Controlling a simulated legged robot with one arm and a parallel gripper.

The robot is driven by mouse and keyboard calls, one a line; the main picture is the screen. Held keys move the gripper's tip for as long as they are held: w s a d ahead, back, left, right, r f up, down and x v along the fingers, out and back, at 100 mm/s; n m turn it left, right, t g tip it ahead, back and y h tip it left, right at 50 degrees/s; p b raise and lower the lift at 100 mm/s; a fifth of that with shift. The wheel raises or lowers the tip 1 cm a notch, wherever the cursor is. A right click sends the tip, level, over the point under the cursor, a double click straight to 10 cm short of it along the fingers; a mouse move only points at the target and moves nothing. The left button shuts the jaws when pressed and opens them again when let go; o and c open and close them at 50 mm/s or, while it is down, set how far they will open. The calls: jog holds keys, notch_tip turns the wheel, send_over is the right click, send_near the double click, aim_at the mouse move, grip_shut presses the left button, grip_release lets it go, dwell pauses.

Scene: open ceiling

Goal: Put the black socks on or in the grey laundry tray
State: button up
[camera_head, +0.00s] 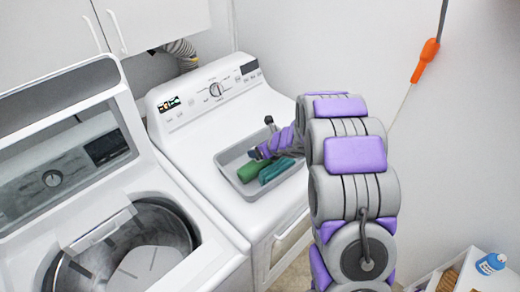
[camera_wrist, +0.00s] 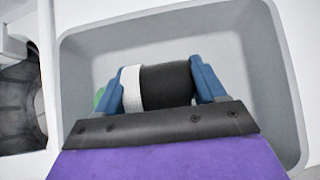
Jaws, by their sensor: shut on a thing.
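The black socks (camera_wrist: 168,87), a rolled bundle with a white band at its left end, sit between the blue fingers of my gripper (camera_wrist: 157,85) in the wrist view. My gripper is shut on them. The grey laundry tray (camera_wrist: 262,70) spreads out behind and around the socks in that view. In the head view the tray (camera_head: 228,161) stands on top of the right machine, and my gripper (camera_head: 259,153) reaches over it from the right. I cannot clearly make out the socks there, nor whether they touch the tray floor.
A green roll (camera_head: 253,170) and a teal roll (camera_head: 276,171) lie in the tray's near part. The left washer (camera_head: 140,225) has its lid up and its drum open. A white cart with a blue bottle (camera_head: 491,263) stands at lower right.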

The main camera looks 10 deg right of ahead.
jog(key=shift+d+f+b, duration=0.15)
jog(key=shift+f+b, duration=0.15)
jog(key=shift+b, duration=0.05)
jog(key=o, duration=1.1)
jog(key=shift+a, duration=0.2)
jog(key=shift+c, duration=0.2)
jog(key=shift+r, duration=0.2)
jog(key=shift+r+p, duration=0.55)
jog(key=shift+p, duration=0.4)
jog(key=v, duration=1.1)
jog(key=shift+s+d+r, duration=0.15)
jog(key=shift+s+d, duration=0.15)
